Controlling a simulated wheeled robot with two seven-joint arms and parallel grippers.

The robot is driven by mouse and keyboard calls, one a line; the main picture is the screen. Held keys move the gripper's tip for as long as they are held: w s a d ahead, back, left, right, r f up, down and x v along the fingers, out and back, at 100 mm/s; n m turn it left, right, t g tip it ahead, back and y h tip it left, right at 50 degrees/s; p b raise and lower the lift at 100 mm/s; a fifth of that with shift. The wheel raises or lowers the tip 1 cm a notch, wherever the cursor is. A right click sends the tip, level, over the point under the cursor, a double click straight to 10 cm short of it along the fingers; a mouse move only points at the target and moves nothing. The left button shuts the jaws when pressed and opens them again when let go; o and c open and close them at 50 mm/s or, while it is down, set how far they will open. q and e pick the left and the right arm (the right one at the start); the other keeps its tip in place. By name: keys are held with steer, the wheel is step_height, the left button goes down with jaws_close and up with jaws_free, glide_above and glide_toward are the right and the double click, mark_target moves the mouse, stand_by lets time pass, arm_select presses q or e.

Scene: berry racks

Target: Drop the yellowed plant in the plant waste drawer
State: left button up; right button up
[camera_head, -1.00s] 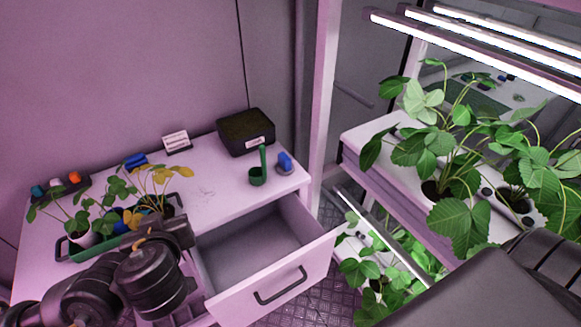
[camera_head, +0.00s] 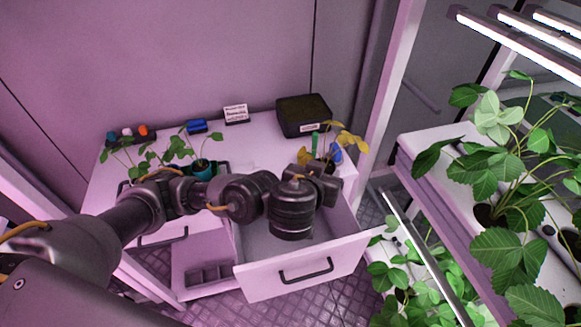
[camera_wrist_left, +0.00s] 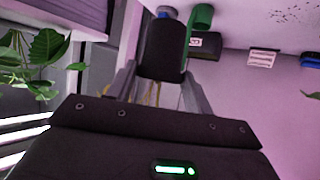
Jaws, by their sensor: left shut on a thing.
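The yellowed plant (camera_head: 350,140) has yellow leaves that show beyond my left gripper (camera_head: 325,178) in the head view. In the left wrist view, the gripper (camera_wrist_left: 160,85) is shut on its dark pot (camera_wrist_left: 161,50), with yellowish stems below the pot. The gripper and plant are over the right part of an open white drawer (camera_head: 300,273), near its back right side. I cannot read a label on the drawer. My right gripper is not in view.
The white table holds a black box (camera_head: 303,115), a small sign (camera_head: 236,114), a blue item (camera_head: 196,126) and green-leaved plants (camera_head: 180,150). A lower compartment (camera_head: 200,272) stands open left of the drawer. A plant rack (camera_head: 430,165) stands close on the right.

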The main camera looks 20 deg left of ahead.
arm_select(q)
steer(key=shift+w+m+h+p, duration=0.5)
steer(key=shift+w+h+p, duration=0.1)
steer(key=shift+w, duration=0.25)
steer(key=shift+w+a+f+m+h+p, duration=0.1)
steer(key=shift+w+f+m+h+p, duration=0.05)
steer(key=shift+w+m+h+p, duration=0.4)
steer(key=shift+w+a+f+m+g+h, duration=0.1)
steer(key=shift+w+f+m+g+h, duration=0.15)
steer(key=shift+w+f+m+g, duration=0.15)
steer(key=shift+f, duration=0.1)
steer(key=shift+w+h+p, duration=0.15)
steer(key=shift+h+p, duration=0.15)
steer(key=shift+a, duration=0.15)
